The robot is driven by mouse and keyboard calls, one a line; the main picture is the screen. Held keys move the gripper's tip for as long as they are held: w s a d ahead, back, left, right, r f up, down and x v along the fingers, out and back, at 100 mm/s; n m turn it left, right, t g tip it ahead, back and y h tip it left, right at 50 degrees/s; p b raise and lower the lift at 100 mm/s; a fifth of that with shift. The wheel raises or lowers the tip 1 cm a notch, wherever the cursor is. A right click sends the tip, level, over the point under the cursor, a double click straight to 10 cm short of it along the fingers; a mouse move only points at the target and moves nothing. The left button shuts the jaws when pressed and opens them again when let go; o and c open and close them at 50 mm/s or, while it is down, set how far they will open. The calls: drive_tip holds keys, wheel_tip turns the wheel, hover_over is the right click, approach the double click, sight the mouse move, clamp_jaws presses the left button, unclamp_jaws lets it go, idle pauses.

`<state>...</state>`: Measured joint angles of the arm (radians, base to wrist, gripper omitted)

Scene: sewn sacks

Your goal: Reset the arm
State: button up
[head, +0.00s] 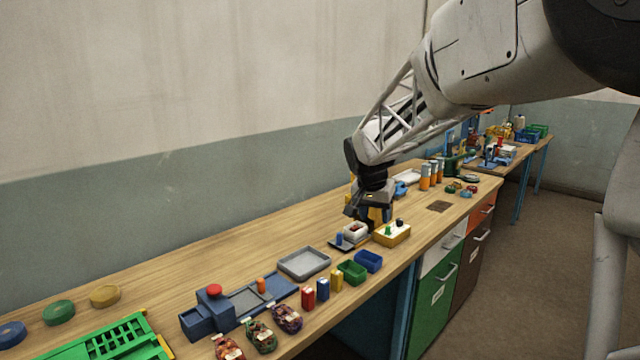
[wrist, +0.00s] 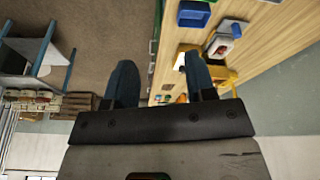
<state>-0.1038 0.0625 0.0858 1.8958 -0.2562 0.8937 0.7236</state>
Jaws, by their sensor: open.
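My gripper (head: 372,212) hangs from my arm over the middle of the long wooden bench, fingers pointing down. It is close to a small white container (head: 355,231) and a yellow box (head: 392,235) with small green and black pieces on top. Whether it touches either one is hard to tell. In the wrist view my gripper (wrist: 161,78) has its two dark fingers spread wide apart. No held object shows between them; the bench edge and floor show behind.
A blue bin (head: 369,261), a green bin (head: 352,272) and a grey tray (head: 304,263) stand left of the gripper. Several patterned sacks (head: 261,336) lie at the front left. Orange cylinders (head: 424,178) stand farther right. Bare wood (head: 215,255) lies along the wall side.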

drive_tip(key=s+d+r+n+y, duration=0.1)
drive_tip(key=s+d, duration=0.1)
drive_tip(key=s, duration=0.9)
drive_tip(key=s+d+r+n, duration=0.1)
drive_tip(key=s+d, duration=0.1)
drive_tip(key=s, duration=0.9)
drive_tip(key=s+f+n, duration=0.1)
drive_tip(key=s+f, duration=0.2)
drive_tip(key=s, duration=0.8)
drive_tip(key=s+f+n, duration=0.2)
drive_tip(key=s+f, duration=0.1)
drive_tip(key=s, duration=0.8)
drive_tip(key=shift+d+y, duration=0.25)
drive_tip(key=shift+y, duration=0.15)
